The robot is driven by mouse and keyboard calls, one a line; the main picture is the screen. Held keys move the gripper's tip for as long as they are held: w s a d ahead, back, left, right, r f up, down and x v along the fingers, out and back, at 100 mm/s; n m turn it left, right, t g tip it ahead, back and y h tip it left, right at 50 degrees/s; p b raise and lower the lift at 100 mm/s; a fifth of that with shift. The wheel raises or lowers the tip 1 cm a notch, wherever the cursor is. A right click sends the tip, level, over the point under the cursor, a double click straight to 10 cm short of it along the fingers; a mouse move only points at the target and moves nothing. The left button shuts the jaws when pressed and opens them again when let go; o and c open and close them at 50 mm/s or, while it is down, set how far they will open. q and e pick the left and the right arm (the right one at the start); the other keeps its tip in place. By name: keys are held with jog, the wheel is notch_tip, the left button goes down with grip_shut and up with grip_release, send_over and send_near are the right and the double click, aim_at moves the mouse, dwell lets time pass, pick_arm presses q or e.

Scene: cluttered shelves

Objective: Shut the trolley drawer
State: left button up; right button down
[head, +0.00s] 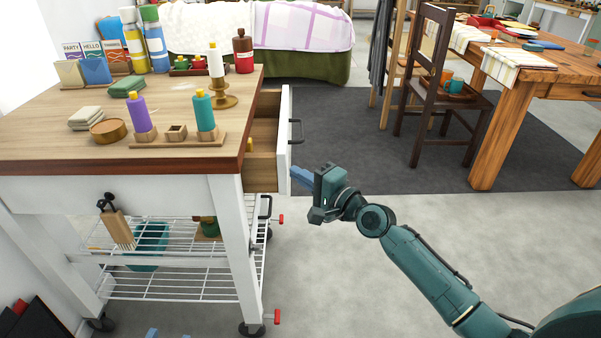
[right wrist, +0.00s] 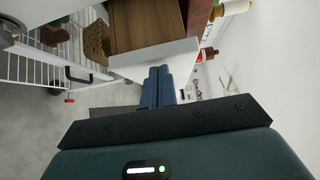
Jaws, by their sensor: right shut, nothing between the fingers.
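The trolley (head: 190,163) has a wooden top and white frame, and stands at the left of the head view. Its drawer (head: 285,130) is pulled out to the right, with a white front, a dark handle and a wooden inside. My right gripper (head: 297,174) is shut and empty, its blue fingers pointing left at the lower part of the drawer front. In the right wrist view the shut fingers (right wrist: 158,77) end close to the white drawer front (right wrist: 155,55); I cannot tell whether they touch. My left gripper is not in view.
Bottles (head: 205,110), a candlestick (head: 222,95) and boxes stand on the trolley top. Wire shelves (head: 180,285) hang below. A dark chair (head: 425,90) and a wooden table (head: 500,100) stand at the right. The floor (head: 330,280) around my right arm is clear.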

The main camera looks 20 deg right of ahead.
aim_at(250, 173)
jog(key=shift+a, duration=0.1)
jog(key=w+a+p, duration=0.1)
jog(key=a, duration=0.2)
jog(key=a+p, duration=0.1)
jog(key=a, duration=0.2)
jog(key=w+a+p, duration=0.1)
jog(key=a, duration=0.2)
jog(key=shift+w+a+r, duration=0.1)
jog(key=shift+w+a, duration=0.05)
jog(key=shift+w, duration=0.15)
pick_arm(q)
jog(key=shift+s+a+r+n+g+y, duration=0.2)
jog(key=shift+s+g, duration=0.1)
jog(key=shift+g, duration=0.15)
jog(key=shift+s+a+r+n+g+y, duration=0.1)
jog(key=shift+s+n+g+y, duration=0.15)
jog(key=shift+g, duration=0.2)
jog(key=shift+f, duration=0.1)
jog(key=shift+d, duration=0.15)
